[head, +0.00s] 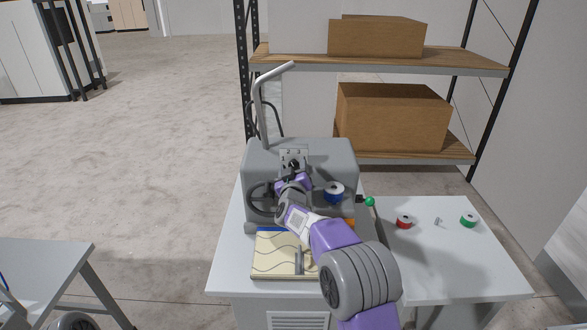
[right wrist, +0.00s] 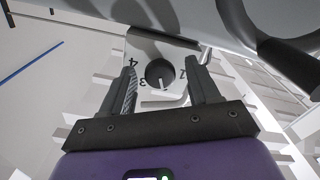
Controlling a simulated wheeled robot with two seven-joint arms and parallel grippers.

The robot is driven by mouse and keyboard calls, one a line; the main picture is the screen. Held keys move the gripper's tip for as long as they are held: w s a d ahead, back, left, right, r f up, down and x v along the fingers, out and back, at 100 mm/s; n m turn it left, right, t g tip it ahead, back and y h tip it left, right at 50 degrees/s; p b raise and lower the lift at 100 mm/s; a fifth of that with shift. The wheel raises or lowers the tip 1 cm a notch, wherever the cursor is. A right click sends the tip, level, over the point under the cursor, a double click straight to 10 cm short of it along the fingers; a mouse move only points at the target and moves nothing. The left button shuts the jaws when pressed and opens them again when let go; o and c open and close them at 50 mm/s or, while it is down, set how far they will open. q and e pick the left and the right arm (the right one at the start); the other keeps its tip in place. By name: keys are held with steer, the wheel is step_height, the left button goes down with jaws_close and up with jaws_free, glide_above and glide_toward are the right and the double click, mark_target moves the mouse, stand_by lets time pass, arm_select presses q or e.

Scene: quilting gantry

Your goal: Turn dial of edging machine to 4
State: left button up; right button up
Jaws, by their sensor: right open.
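The grey edging machine (head: 345,158) stands on the white table. Its light dial plate (head: 296,152) is on the front, partly hidden behind my right gripper (head: 293,176). In the right wrist view, the round dark dial (right wrist: 157,73) sits on the numbered plate (right wrist: 150,45), with a white mark on its lower part. A 4 is at the dial's left, a 3 below left; another number at the right is partly hidden by a finger. My right gripper (right wrist: 165,72) is open, fingers on either side of the dial; contact cannot be made out. My left gripper is not in view.
A handwheel (head: 258,200) and a blue spool (head: 334,191) are on the machine. A cream patterned cloth (head: 270,262) lies in front. Red (head: 404,222) and green (head: 468,220) spools stand on the table at right. A shelf with boxes (head: 390,118) is behind.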

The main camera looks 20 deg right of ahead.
steer(key=c, duration=1)
steer(key=shift+c, duration=0.2)
steer(key=shift+m, duration=0.3)
steer(key=m+b, duration=0.2)
steer(key=m, duration=0.1)
steer(key=shift+f+m, duration=0.1)
steer(key=shift+m, duration=0.3)
steer(key=m+b, duration=0.3)
steer(key=m, duration=0.2)
steer(key=m+b, duration=0.2)
steer(key=m, duration=0.3)
steer(key=shift+m, duration=0.4)
steer(key=m+b, duration=0.2)
steer(key=m, duration=0.2)
steer(key=shift+m, duration=0.3)
